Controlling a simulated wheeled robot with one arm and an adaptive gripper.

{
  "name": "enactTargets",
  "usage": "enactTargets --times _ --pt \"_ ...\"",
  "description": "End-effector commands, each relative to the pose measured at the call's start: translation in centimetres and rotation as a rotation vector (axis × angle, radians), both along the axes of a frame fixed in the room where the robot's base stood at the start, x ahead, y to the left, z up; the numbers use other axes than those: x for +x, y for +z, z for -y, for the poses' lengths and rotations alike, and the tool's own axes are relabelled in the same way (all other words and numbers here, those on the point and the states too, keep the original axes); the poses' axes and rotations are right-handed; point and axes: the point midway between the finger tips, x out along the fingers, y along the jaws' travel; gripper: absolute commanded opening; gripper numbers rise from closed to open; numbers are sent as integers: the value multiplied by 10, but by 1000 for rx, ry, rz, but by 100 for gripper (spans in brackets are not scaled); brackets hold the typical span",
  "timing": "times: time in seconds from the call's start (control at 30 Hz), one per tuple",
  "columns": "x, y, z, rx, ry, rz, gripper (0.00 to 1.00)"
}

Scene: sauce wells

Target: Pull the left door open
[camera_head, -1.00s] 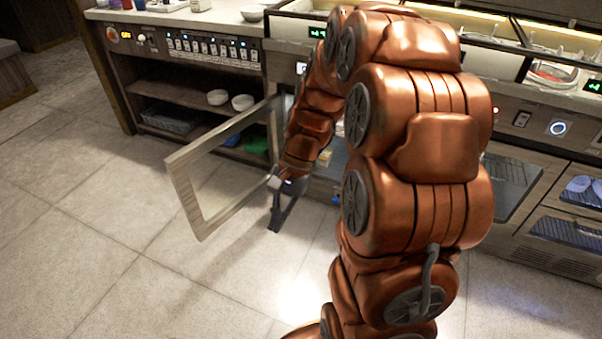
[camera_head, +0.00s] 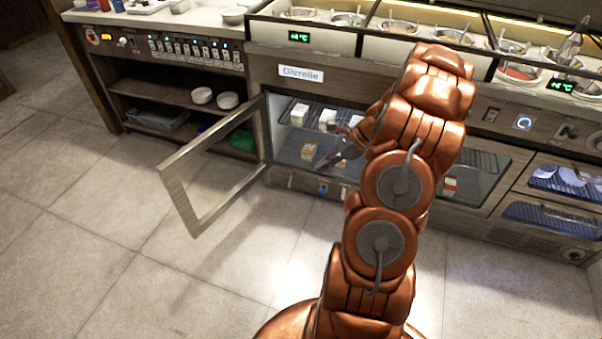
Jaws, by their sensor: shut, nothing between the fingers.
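The left door (camera_head: 177,179) is a glass panel in a pale wood-look frame. It stands swung wide open, out over the floor to the left of the fridge opening. My gripper (camera_head: 330,160) is small and dark in this view, in front of the lit fridge opening and to the right of the door, apart from it. It is shut and empty. My copper arm hides part of the opening's right side.
The open fridge compartment (camera_head: 284,148) holds small cartons, one of them orange and white (camera_head: 308,151). The right door (camera_head: 487,172) appears closed. Open shelves (camera_head: 165,91) with white bowls stand at left. The floor (camera_head: 95,240) at front left is clear.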

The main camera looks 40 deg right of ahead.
Motion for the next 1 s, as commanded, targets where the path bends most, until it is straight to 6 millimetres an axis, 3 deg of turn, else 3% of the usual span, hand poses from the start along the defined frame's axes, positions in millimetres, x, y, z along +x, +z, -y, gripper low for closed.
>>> enactTargets --times 0.6,1.0 --pt "36 -71 -64 3 7 -3 0" --pt "56 -67 -92 -2 5 0 0"
